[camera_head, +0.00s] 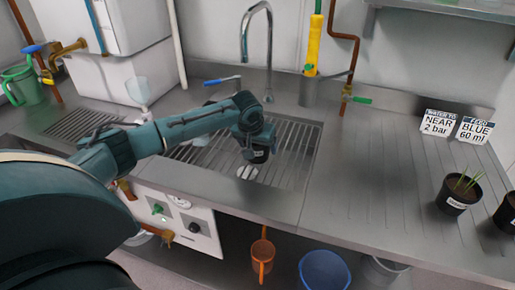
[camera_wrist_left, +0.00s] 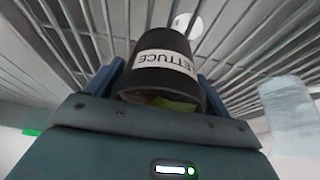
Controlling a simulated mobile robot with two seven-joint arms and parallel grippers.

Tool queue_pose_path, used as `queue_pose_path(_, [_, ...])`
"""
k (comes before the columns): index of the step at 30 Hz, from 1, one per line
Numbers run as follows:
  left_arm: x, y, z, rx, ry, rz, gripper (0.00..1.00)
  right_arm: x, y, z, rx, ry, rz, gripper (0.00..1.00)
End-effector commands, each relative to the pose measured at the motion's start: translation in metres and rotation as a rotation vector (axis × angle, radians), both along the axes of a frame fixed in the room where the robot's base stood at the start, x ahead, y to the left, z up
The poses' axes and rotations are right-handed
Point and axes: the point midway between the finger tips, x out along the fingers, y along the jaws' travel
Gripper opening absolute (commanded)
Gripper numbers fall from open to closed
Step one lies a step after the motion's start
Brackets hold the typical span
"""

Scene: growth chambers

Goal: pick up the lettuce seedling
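The lettuce seedling is in a black pot with a white LETTUCE label (camera_wrist_left: 165,62), seen between my left gripper's fingers in the left wrist view. A bit of green shows at the pot's near rim; most of the plant is hidden. In the head view, the dark pot (camera_head: 259,157) shows just under my left gripper (camera_head: 257,147), over the slatted sink grate (camera_head: 290,150). The fingers (camera_wrist_left: 160,88) lie against both sides of the pot, and the gripper looks shut on it. My right gripper is not in view.
A tall faucet (camera_head: 245,40) stands behind the grate. A potted grassy plant (camera_head: 458,194) and two signs (camera_head: 455,125) stand on the right counter, whose middle is clear. A blue bucket (camera_head: 325,271) is below.

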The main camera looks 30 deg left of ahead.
Motion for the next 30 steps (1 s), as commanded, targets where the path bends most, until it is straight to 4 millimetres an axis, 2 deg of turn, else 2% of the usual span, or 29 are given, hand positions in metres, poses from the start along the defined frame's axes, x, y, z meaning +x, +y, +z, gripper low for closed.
queue_pose_path(2, [0.000, 0.000, 0.000, 0.000, 0.000, 0.000, 0.74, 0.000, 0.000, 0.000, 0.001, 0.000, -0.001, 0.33])
queue_pose_path(12, [0.000, 0.000, 0.000, 0.000, 0.000, 0.000, 0.47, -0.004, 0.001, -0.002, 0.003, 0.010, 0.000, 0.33])
queue_pose_path(20, [0.001, 0.000, 0.004, 0.000, -0.004, 0.001, 0.46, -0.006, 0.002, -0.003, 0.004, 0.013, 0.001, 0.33])
queue_pose_path(23, [0.001, 0.000, 0.015, -0.001, -0.006, 0.001, 0.46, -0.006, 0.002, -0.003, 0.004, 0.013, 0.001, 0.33])
queue_pose_path(30, [0.002, 0.000, 0.064, -0.002, -0.008, 0.001, 0.46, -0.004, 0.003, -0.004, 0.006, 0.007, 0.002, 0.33])
